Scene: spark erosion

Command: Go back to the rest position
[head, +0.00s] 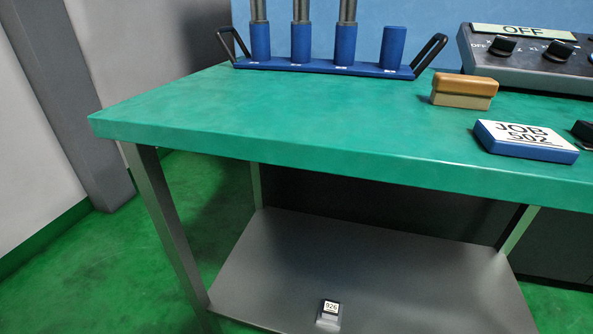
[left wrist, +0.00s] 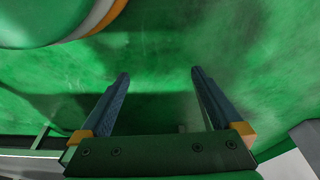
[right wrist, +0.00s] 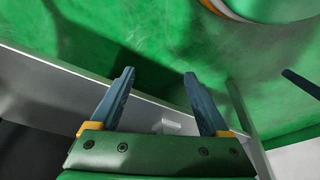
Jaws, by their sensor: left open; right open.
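My left gripper (left wrist: 158,75) is open and empty in the left wrist view, with green floor beyond its fingers. My right gripper (right wrist: 160,76) is open and empty in the right wrist view. Behind its fingers are green floor and a grey shelf edge. Neither gripper shows in the head view. Neither touches any object.
A green-topped table (head: 250,115) fills the head view. On it stand a blue rack (head: 325,66) with rods, a tan block (head: 464,91), a JOB 302 block (head: 525,142) and a grey control box (head: 530,60). A small labelled block (head: 328,316) sits on the lower shelf (head: 370,255).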

